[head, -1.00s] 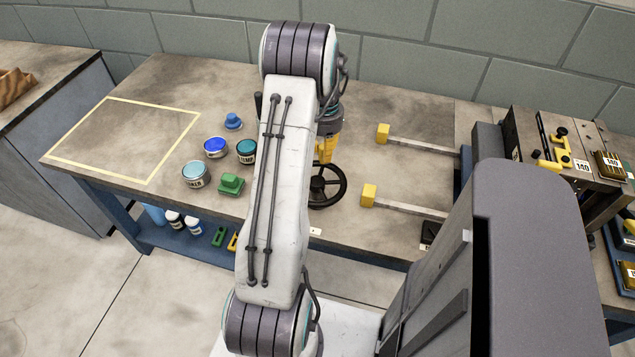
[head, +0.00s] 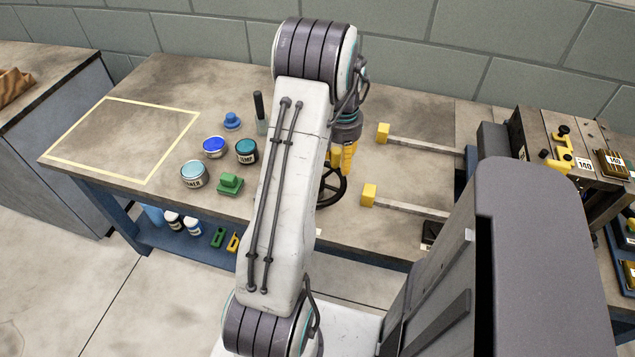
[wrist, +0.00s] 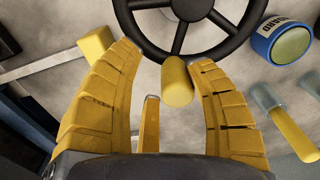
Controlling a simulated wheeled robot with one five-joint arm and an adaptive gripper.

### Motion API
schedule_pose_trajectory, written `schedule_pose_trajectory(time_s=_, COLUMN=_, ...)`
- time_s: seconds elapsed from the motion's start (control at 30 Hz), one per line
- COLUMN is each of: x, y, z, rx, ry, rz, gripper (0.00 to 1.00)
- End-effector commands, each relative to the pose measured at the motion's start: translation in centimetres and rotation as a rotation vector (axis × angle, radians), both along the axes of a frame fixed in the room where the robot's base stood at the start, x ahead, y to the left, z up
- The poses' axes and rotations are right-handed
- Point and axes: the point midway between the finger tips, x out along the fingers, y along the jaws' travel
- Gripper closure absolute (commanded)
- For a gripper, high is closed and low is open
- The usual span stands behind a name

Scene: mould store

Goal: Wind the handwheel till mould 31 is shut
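The black handwheel (head: 334,186) lies on the bench, partly hidden behind my arm in the head view. In the wrist view its rim and spokes (wrist: 222,20) fill the top. A yellow knob (wrist: 177,82) stands on the rim. My gripper (head: 343,160) is above the wheel. In the wrist view its yellow fingers (wrist: 165,60) are spread to either side of the knob. A gap shows on the left; the right finger looks close to the knob, and contact cannot be told. I can read no number 31 on any mould.
Two bars with yellow ends (head: 369,195) (head: 383,133) stick out right of the wheel. Tins (head: 194,174), a green block (head: 230,184) and a dark-handled tool (head: 260,112) stand left. A mould labelled 140 (head: 585,163) is at the right. The taped area (head: 120,140) is empty.

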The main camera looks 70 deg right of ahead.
Motion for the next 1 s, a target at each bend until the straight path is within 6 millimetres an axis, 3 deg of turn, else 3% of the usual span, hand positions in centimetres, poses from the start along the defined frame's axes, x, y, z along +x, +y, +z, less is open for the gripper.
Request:
schedule_pose_trajectory(time_s=0.17, x=0.0, y=0.0, z=0.0, rx=0.0, ry=0.0, rz=-0.001, gripper=0.41)
schedule_pose_trajectory(time_s=0.57, x=0.1, y=0.0, z=0.5, rx=0.002, ry=0.0, rz=0.002, gripper=0.41)
schedule_pose_trajectory(time_s=1.0, x=0.1, y=0.0, z=4.1, rx=0.001, ry=0.0, rz=0.003, gripper=0.41)
